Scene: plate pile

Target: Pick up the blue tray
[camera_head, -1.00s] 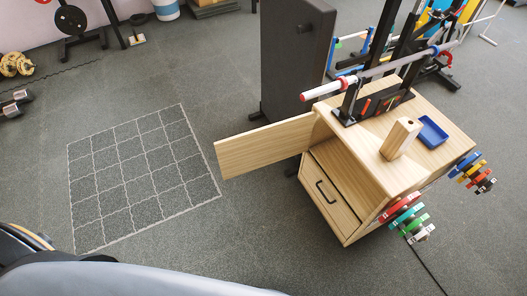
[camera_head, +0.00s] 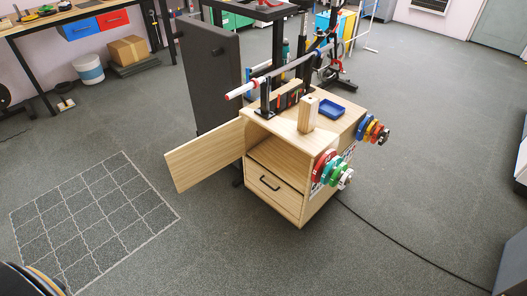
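The blue tray (camera_head: 331,108) is a small, shallow, rectangular tray with raised walls. It lies on top of the wooden cabinet (camera_head: 285,124), near the back right of the top. A light wooden block (camera_head: 308,115) stands upright just left of the tray. Nothing is visible inside the tray. Neither of my grippers is in view.
The cabinet's wooden door (camera_head: 205,155) stands open to the left. A barbell (camera_head: 285,72) lies across a black rack above the cabinet. Coloured weight plates (camera_head: 334,168) hang on the cabinet's right side. A black cable (camera_head: 400,240) crosses the floor at right. Front floor is clear.

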